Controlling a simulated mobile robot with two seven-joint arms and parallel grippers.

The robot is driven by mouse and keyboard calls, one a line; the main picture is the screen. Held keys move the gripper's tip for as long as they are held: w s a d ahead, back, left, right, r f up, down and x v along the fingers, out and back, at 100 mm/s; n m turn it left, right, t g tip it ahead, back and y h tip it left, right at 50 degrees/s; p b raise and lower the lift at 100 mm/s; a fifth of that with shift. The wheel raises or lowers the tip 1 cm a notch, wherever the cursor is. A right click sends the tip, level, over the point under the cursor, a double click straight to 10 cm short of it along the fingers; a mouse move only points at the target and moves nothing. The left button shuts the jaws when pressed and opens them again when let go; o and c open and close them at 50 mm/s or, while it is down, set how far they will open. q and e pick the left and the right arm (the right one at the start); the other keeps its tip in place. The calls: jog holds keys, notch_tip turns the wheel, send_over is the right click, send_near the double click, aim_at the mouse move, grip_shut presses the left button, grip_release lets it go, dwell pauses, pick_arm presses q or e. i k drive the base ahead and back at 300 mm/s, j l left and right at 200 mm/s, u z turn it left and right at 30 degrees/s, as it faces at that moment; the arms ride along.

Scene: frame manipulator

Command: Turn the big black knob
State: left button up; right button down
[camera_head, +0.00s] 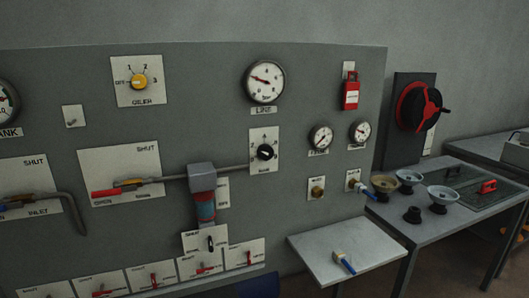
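A round black knob (265,152) with a pale pointer mark is on a white plate on the grey wall panel, right of centre. Small marks surround it on the plate, too small to read surely. A separate black knob-like piece (412,215) stands on the table at the right. I cannot see either gripper in the head view. Nothing is touching the panel knob.
A yellow knob (139,82), gauges (263,82) and a red padlock-like block (351,93) are on the panel. A grey shelf (360,250) and table (385,229) stand at right.

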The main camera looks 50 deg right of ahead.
aim_at(266, 152)
jog(key=z, duration=0.4)
jog(key=k+z, duration=0.15)
jog(key=z, duration=0.25)
jog(key=l+z, duration=0.1)
jog(key=z, duration=0.3)
jog(key=k+z, duration=0.1)
jog(key=z, duration=0.25)
jog(key=l, duration=0.05)
